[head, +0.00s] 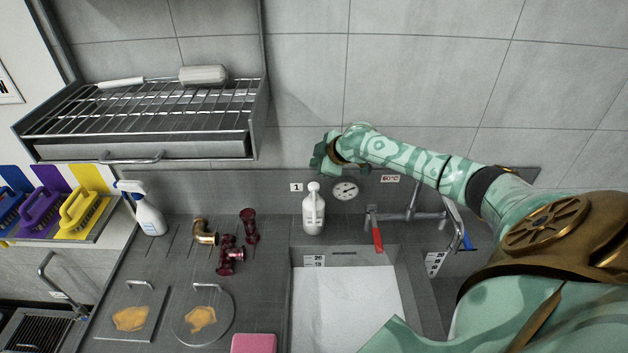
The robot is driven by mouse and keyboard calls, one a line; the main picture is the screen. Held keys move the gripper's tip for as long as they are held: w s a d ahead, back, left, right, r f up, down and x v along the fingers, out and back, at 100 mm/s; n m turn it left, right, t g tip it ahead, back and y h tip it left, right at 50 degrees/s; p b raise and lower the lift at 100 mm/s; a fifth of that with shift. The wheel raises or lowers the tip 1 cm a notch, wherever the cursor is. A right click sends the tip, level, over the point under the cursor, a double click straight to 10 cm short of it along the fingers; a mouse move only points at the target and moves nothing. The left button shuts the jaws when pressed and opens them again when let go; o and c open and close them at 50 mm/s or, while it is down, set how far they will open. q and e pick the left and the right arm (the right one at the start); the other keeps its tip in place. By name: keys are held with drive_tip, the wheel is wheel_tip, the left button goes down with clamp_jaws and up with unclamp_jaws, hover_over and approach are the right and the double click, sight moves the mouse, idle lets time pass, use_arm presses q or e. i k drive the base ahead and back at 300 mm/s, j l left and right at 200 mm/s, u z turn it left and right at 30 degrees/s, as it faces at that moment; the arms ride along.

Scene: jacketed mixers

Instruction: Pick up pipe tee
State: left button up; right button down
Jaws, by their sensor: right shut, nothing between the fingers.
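The pipe tee (230,256) appears to be the dark red flanged fitting with a side branch, lying on the grey drainboard (262,293) left of the sink. A second dark red flanged piece (249,226), straighter in shape, stands just behind it to the right. My right gripper (320,160) is up near the back wall, above and right of the fittings and well apart from them. It is shut and empty. My left gripper is out of view.
A brass elbow (204,232) lies left of the tee. A white bottle (313,210) stands behind the sink (345,302), below my right gripper. A red-handled tap (377,238) is right of it. A spray bottle (148,212), glass lids (215,330), a pink block (254,343) and a wire rack (150,108) are around.

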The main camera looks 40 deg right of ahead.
sight(228, 254)
drive_tip(key=k+j, duration=0.75)
drive_tip(key=j, duration=0.25)
drive_tip(key=k+j, duration=0.4)
drive_tip(key=j, duration=0.05)
